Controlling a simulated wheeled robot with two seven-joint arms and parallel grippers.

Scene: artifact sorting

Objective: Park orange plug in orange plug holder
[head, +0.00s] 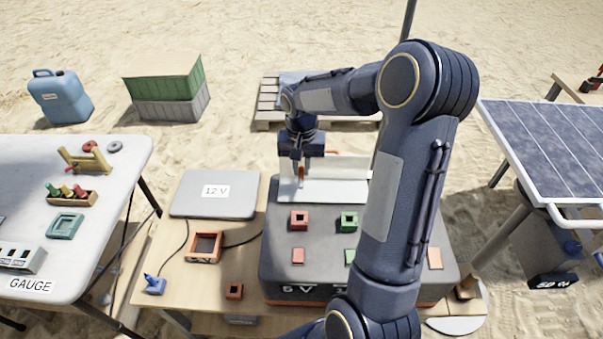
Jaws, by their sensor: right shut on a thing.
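My right gripper (301,172) is shut on the orange plug (301,176), a small upright orange piece between its fingers. It holds the plug over the back part of the dark grey box, in front of a pale panel. The plug is well apart from this holder, farther back and to the right. My left gripper is not in view.
The dark grey box (275,262) carries red and green sockets. A laptop-like 12 V unit (214,208), a red-brown frame (205,247) and a blue plug (154,285) share the wooden table (178,258). A white table (25,205) stands left.

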